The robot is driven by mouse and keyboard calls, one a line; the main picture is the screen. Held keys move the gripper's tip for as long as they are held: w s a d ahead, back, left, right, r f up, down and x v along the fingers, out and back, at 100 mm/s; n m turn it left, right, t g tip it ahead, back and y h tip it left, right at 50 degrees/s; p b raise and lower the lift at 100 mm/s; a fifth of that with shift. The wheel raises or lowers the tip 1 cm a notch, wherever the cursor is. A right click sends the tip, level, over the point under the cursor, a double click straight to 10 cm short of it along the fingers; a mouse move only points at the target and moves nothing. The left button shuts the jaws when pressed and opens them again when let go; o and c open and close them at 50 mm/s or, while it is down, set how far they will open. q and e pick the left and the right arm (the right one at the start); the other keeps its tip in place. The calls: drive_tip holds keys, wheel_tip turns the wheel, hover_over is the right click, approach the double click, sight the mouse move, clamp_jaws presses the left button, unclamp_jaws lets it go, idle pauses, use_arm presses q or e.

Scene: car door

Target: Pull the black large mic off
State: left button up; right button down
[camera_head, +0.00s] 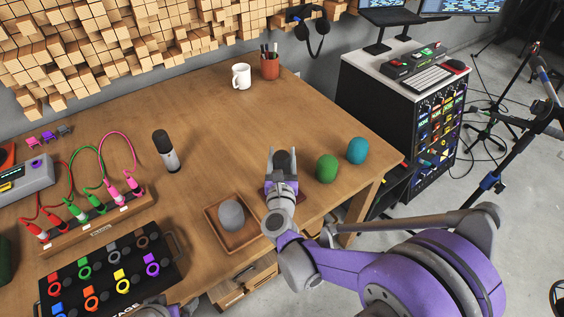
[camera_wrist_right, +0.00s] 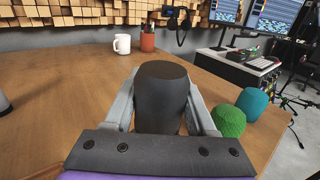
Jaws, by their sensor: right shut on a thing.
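My right gripper (camera_head: 283,165) reaches over the front of the wooden table. Its two fingers are shut on the black large mic (camera_wrist_right: 162,92), a dark, rounded cylinder with a flat top that stands upright between them in the right wrist view. In the head view only its dark top (camera_head: 284,156) shows between the fingers. Its lower end is hidden by the gripper, so I cannot tell whether it touches what is below. A small dark reddish base or pad (camera_head: 292,188) shows beside the gripper.
A grey ball (camera_head: 231,214) sits in a wooden tray (camera_head: 211,222) to the left. A black-and-silver microphone (camera_head: 166,150) stands further left. The table behind the gripper is clear up to the white mug (camera_head: 241,76).

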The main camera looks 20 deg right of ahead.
wheel_tip(320, 180, up, 18)
drive_tip(key=p, duration=0.9)
idle(1.2)
